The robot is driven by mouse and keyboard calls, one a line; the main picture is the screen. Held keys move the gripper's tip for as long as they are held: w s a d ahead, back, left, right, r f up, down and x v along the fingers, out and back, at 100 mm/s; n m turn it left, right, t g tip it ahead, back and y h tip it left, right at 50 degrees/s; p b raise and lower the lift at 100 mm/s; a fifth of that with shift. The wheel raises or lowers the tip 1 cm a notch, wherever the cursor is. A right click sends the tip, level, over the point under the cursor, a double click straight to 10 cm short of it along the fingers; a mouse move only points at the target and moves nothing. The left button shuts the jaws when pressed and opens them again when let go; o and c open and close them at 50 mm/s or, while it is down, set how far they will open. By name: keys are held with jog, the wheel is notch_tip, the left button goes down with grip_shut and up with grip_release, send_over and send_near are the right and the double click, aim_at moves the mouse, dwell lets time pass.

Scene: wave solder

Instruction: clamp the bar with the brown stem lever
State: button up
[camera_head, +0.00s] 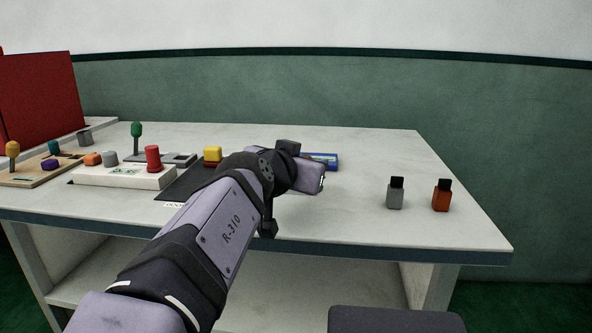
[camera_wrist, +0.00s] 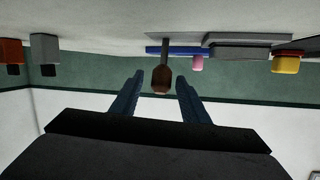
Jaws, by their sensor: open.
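A brown lever knob (camera_wrist: 162,80) on a thin stem shows in the wrist view, hanging down from the tabletop because that picture is upside down. My gripper (camera_wrist: 159,75) is open, with its two dark blue fingers on either side of the knob in the picture. A gap shows on both sides, and I cannot tell how deep the knob is between them. In the head view my arm hides the brown lever and the fingers. A blue fixture (camera_head: 328,161) sticks out behind my wrist. I cannot make out the bar.
A green lever (camera_head: 137,130), a red knob (camera_head: 153,158) and a yellow knob (camera_head: 212,154) stand left of my wrist. The bench top between my wrist and the bottles is clear.

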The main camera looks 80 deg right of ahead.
jog(key=shift+w+a+f+b, duration=0.1)
jog(key=shift+a+b, duration=0.35)
jog(key=shift+b, duration=0.65)
jog(key=shift+w+a+f+b, duration=0.1)
jog(key=shift+a+b, duration=0.35)
jog(key=shift+b, duration=0.6)
jog(key=b+v, duration=0.1)
jog(key=b, duration=0.2)
jog(key=shift+w+a+r, duration=0.1)
jog(key=shift+a+r, duration=0.1)
jog(key=shift+a, duration=0.15)
jog(key=shift+r+b+v, duration=0.25)
jog(key=shift+b+v, duration=1.5)
jog(key=shift+w, duration=0.1)
